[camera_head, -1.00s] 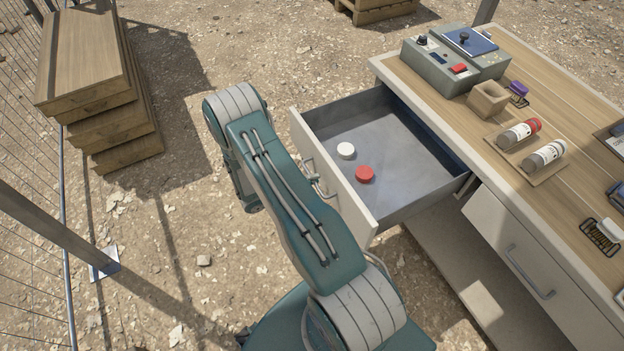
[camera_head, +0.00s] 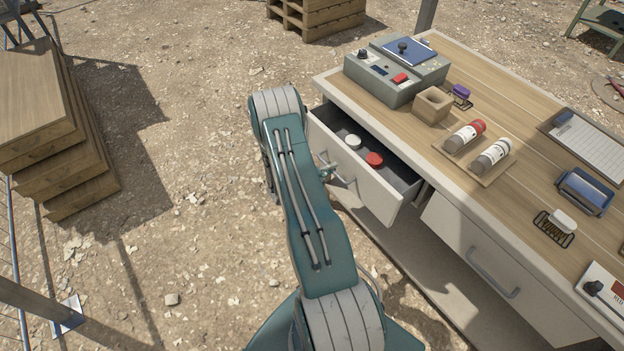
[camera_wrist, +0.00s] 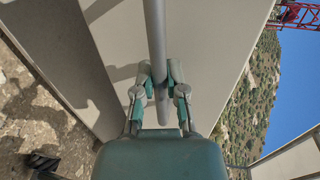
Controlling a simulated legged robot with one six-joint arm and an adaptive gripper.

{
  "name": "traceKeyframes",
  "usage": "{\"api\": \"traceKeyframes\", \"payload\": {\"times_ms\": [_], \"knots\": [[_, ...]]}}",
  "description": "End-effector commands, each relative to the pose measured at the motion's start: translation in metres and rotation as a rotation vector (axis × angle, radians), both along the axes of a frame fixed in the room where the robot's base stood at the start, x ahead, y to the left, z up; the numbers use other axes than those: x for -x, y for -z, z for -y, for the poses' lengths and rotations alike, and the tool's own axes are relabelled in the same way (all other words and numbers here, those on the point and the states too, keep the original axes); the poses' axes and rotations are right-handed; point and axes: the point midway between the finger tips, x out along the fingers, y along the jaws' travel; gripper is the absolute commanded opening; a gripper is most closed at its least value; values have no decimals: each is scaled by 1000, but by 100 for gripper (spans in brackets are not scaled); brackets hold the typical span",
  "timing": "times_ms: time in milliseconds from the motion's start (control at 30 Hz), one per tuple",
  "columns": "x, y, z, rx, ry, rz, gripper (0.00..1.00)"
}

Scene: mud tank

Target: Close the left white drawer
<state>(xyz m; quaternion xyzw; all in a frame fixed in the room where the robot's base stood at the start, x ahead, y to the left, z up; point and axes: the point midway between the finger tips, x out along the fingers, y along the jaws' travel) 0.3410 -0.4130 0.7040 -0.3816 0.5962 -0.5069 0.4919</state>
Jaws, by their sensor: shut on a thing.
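My gripper (camera_head: 327,172) is at the drawer front, mostly hidden behind my arm in the head view. In the wrist view, its fingers (camera_wrist: 161,92) are shut on the grey bar handle (camera_wrist: 155,35), one on each side, in front of the white drawer front (camera_wrist: 205,40).
A right white drawer (camera_head: 480,250) is shut. Stacked wooden boards (camera_head: 40,110) stand at left. Gravel ground between is clear.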

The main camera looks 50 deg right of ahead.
Motion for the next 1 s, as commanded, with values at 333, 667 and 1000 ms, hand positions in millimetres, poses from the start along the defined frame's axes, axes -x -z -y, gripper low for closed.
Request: {"api": "traceKeyframes", "payload": {"times_ms": [333, 667, 1000], "knots": [[21, 2, 73, -5, 7, -1, 0], [26, 2, 99, -8, 3, -2, 0], [27, 2, 103, -8, 4, -2, 0]]}}
